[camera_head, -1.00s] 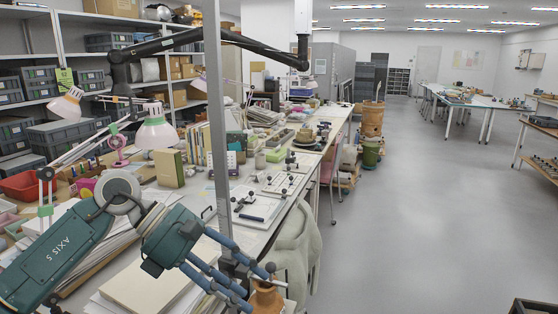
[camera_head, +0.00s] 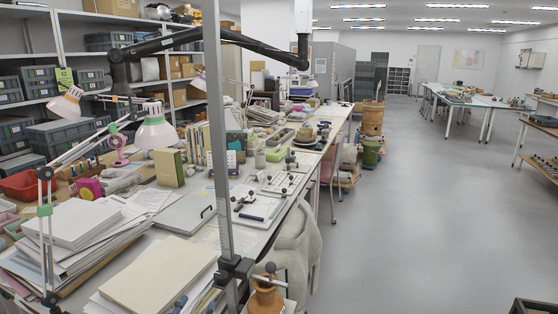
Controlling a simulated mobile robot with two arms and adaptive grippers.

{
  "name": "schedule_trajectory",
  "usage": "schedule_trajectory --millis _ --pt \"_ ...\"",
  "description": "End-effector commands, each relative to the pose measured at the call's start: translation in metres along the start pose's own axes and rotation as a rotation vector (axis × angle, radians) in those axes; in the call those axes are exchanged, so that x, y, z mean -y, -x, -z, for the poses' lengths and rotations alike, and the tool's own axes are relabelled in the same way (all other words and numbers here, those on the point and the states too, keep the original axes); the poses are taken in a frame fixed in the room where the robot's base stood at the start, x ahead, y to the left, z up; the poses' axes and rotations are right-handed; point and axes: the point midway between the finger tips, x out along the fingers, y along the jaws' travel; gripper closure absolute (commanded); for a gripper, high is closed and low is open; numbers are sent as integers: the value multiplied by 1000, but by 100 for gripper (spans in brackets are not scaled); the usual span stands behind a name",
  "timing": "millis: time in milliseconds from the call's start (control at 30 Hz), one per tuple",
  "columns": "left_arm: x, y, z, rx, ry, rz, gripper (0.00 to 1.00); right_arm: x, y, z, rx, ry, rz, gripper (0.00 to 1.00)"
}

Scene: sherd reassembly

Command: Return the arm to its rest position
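Only small blue-grey tips, which look like the fingers of my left gripper (camera_head: 195,303), show at the bottom edge, in front of the paper stack. The rest of that gripper and its arm are out of the picture. Whether its fingers are open or shut cannot be told. No held object shows there. My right gripper is not in view. An orange-brown pottery vessel (camera_head: 266,299) stands at the bottom, right of the metal post, with a small clamp rod over its mouth.
A metal post (camera_head: 217,130) rises from the cluttered workbench. Paper stacks (camera_head: 75,240) and a cream folder (camera_head: 160,275) fill its near end. A lamp (camera_head: 156,132) and books (camera_head: 169,168) stand behind.

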Motion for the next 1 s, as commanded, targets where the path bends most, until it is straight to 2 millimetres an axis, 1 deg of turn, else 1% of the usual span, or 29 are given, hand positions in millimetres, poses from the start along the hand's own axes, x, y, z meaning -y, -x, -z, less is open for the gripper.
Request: schedule_trajectory --millis 33,67,100,167,200,267,300,400,500,667,700,867,1000 --pt "-19 14 -34 107 74 -53 54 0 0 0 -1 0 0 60" --pt "-29 23 -53 170 115 -82 54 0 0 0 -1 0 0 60" --pt "-43 37 -75 250 166 -119 54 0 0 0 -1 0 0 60" --pt "-62 58 -104 359 232 -169 54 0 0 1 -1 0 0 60" --pt "-73 72 -120 425 269 -198 54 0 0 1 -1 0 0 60" --pt "-87 92 -139 507 314 -235 54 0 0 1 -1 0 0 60" --pt "-96 105 -149 558 340 -258 54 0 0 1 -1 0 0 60" --pt "-114 135 -170 667 394 -305 54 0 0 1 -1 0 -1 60" --pt "-130 163 -185 761 438 -347 54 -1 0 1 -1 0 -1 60" --pt "-150 207 -203 899 497 -407 54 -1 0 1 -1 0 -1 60" --pt "-154 219 -207 933 511 -421 54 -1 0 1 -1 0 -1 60" --pt "-181 197 -237 948 505 -429 54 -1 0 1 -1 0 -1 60" --pt "-208 182 -268 964 500 -438 54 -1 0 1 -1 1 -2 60"
